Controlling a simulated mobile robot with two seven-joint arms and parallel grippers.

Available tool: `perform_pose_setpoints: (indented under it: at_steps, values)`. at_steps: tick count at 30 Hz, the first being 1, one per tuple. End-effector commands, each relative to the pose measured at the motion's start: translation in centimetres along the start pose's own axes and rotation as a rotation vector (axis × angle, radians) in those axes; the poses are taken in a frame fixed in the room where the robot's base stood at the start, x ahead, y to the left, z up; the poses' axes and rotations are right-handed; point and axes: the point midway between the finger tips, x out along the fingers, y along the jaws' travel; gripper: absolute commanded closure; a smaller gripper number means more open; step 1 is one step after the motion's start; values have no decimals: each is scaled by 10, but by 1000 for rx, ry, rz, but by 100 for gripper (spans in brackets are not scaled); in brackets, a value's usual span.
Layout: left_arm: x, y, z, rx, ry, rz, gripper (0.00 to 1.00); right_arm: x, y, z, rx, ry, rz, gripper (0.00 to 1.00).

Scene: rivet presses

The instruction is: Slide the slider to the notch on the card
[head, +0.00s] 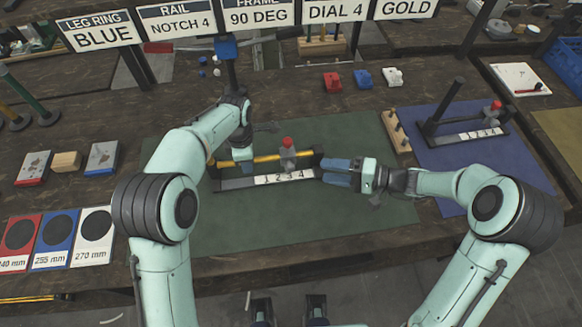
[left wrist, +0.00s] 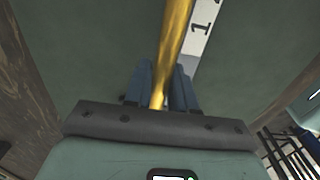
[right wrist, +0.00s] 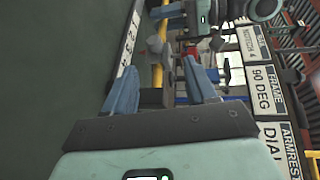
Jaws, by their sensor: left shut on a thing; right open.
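The rail card (head: 180,22) reads "RAIL NOTCH 4". On the green mat, a yellow rail (head: 262,158) runs in a dark frame behind a white scale (head: 284,177) marked 1 2 3 4. The grey slider (head: 287,160) with a red knob (head: 287,142) sits on the rail, roughly behind 3; its exact notch I cannot tell. My left gripper (head: 246,167) is shut on the rail, left of the slider; the left wrist view shows the rail (left wrist: 174,40) between its fingers. My right gripper (head: 326,171) is open by the frame's right end; the slider shows ahead in the right wrist view (right wrist: 155,44).
A wooden peg block (head: 396,131) stands to the right of the rail. A second rail unit (head: 460,130) lies on a blue mat further right. Red, blue and white blocks (head: 362,79) stand behind. The green mat in front of the rail is clear.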

Motion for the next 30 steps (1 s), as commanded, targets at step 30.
perform_pose_setpoints:
  at_steps: [30]
  values:
    - [-1,0,0,0,-2,2,100,116,11,2,-157,-31,33,44]
